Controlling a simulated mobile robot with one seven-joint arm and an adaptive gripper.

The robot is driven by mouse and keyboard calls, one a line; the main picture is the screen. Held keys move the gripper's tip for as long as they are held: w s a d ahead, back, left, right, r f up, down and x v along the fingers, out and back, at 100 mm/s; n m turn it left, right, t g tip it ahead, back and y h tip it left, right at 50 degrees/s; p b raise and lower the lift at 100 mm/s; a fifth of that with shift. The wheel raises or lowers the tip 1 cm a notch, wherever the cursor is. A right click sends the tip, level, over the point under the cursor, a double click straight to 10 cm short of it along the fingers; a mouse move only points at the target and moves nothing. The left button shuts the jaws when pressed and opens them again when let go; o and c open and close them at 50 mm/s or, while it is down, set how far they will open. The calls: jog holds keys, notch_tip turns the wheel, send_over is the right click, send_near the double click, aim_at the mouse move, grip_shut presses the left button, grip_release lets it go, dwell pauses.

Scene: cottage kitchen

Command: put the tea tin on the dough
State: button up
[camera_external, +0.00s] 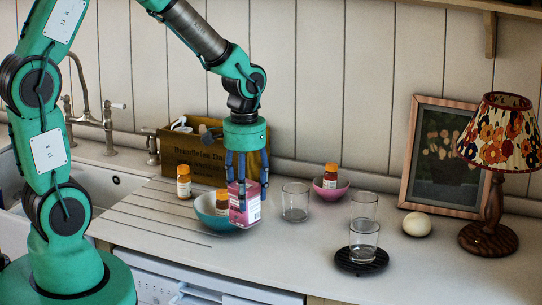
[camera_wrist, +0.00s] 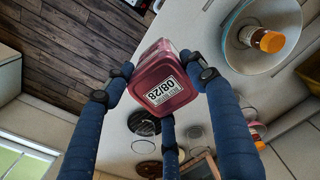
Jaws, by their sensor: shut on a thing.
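The tea tin (camera_external: 244,205) is a pink box with a white label. My gripper (camera_external: 246,187) is shut on it and holds it upright beside the teal bowl, above the counter or just at it; the gap beneath cannot be told. In the wrist view the tin (camera_wrist: 155,62) sits between the blue fingers, with a label reading 08/28 facing the camera. The dough (camera_external: 417,224) appears to be the pale round lump on the counter at the right, left of the lamp and well apart from my gripper.
A teal bowl (camera_external: 207,212) holds an orange-capped bottle. A lamp (camera_external: 489,230) and picture frame (camera_external: 405,180) stand near the dough.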

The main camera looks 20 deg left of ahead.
aim_at(254, 185)
notch_tip(254, 185, up, 4)
jog(key=shift+w+d+r, duration=0.1)
jog(key=shift+w+d+r+p, duration=0.1)
jog(key=shift+w+d+p, duration=0.3)
jog(key=shift+w+d, duration=0.4)
jog(key=shift+w+d+r, duration=0.2)
jog(key=w+d+m+p, duration=0.1)
jog(key=w+d+p, duration=0.4)
jog(key=w+d, duration=0.6)
jog(key=w+d+p, duration=0.4)
jog(key=w+d, duration=0.4)
jog(key=d, duration=0.7)
notch_tip(254, 185, down, 6)
jog(key=shift+a, duration=0.15)
